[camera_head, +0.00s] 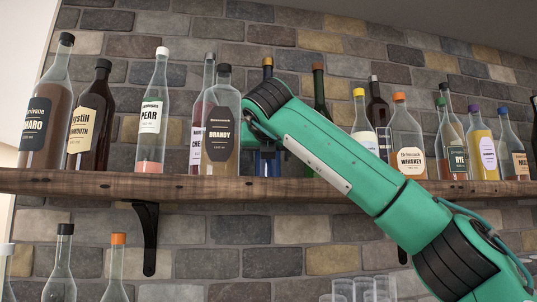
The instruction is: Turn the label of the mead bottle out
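No label that I can read says mead, so I cannot tell which bottle is the mead bottle. A blue bottle (267,164), a green bottle (319,92) and a dark bottle (377,112) on the wooden shelf (190,186) show no readable label. My green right arm comes in from the lower right and crosses in front of the shelf. Its black joint is just right of the brandy bottle (221,132) and covers part of the blue bottle. I cannot make out gripper fingers at its end. My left gripper is out of view.
Left on the shelf stand the amaro (45,108), vermouth (92,122) and pear (153,115) bottles. Whiskey (407,140) and rye (452,140) bottles stand right of the arm. Below are a black bracket (147,238), more bottles (60,282) and clear glasses (362,289).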

